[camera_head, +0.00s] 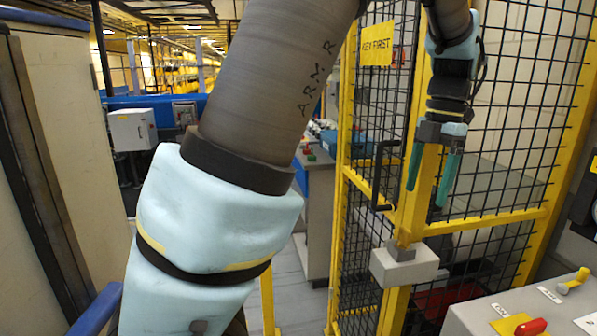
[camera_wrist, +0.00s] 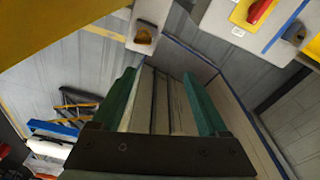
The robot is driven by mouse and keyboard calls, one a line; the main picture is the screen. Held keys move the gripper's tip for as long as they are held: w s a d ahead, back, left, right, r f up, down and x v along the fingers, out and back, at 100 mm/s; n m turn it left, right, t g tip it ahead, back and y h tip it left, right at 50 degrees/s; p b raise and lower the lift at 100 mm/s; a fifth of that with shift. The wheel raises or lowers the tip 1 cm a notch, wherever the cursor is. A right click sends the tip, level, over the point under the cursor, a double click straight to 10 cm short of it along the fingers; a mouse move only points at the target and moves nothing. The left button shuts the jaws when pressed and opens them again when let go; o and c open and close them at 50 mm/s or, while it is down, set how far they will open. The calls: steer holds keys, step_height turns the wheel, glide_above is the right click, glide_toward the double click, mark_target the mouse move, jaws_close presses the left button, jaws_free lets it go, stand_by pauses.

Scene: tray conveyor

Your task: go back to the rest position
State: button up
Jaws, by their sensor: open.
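My gripper (camera_head: 427,197) hangs at the upper right in the head view, pointing down, in front of the yellow-framed mesh gate. Its two green fingers are apart with nothing between them. In the wrist view my gripper (camera_wrist: 168,75) shows its fingers spread wide, with only floor and panels beyond. My arm crosses the middle of the head view and hides part of the scene behind it.
A yellow mesh gate (camera_head: 402,222) with a "KEY FIRST" sign (camera_head: 376,44) stands close behind my gripper. A grey box (camera_head: 404,266) sits on its post below the fingers. A grey panel (camera_head: 480,318) with a red switch (camera_head: 531,327) and a yellow-handled switch (camera_head: 573,281) is at lower right.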

steer(key=w+a+f+m+h, duration=0.1)
steer(key=w+a+f+m, duration=0.1)
steer(key=a+f+m, duration=0.45)
steer(key=w+a+f+m, duration=0.15)
steer(key=a+m, duration=0.25)
steer(key=a, duration=0.6)
steer(key=s+a+f+m+t, duration=0.1)
steer(key=s+a+f+m, duration=0.1)
steer(key=a+m, duration=0.5)
steer(key=s+a+f+m+t+b, duration=0.1)
steer(key=s+a+f+m, duration=0.2)
steer(key=a+m, duration=0.4)
steer(key=shift+s+a+f, duration=0.2)
steer(key=shift+s+a, duration=0.05)
steer(key=shift+a, duration=0.05)
